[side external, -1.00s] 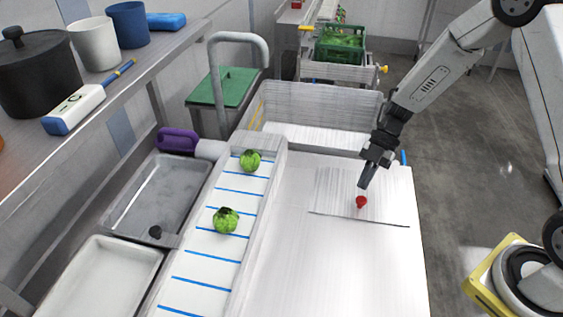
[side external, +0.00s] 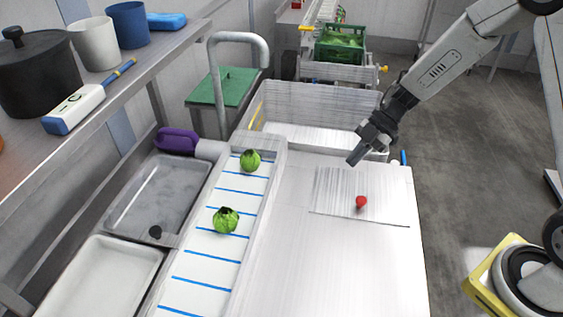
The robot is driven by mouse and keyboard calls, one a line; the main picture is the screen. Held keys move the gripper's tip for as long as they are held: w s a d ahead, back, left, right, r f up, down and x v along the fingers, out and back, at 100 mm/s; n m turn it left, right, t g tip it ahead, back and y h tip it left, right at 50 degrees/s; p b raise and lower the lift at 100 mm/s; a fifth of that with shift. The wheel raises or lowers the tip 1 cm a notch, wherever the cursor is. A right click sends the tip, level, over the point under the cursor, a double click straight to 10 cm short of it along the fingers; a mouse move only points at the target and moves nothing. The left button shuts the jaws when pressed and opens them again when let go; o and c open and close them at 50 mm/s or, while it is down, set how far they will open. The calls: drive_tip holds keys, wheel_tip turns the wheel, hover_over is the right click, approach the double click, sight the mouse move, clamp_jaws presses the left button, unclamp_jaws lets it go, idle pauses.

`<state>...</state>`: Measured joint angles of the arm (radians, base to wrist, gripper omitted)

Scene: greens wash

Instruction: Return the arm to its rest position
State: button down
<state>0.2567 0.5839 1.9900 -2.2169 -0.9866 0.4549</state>
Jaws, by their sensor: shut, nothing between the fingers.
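My gripper (side external: 354,160) is shut and empty. It hangs above the far side of the white work surface (side external: 300,265), near the far edge of a pale square board (side external: 335,195). A small red round item (side external: 361,201) lies on that board, below and apart from my gripper. My arm reaches in from the upper right.
A white channel with blue stripes (side external: 199,258) holds two green heads (side external: 250,160) (side external: 226,220). A clear-walled bin (side external: 310,100) stands just behind my gripper. A tall faucet-like grey pipe (side external: 215,90), trays (side external: 105,270) and a shelf with pots (side external: 40,75) are left.

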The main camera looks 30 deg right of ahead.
drive_tip(key=w+d+r+m+t+h, duration=0.2)
drive_tip(key=w+r+m+t+h, duration=0.35)
drive_tip(key=m+t, duration=0.3)
drive_tip(key=s+f+m+g+h, duration=0.2)
drive_tip(key=s+m+g, duration=0.4)
drive_tip(key=s+m, duration=0.5)
drive_tip(key=s+h, duration=0.1)
drive_tip(key=s, duration=0.5)
drive_tip(key=shift+s+a+f, duration=0.2)
drive_tip(key=shift+s+f, duration=0.1)
drive_tip(key=shift+g, duration=0.25)
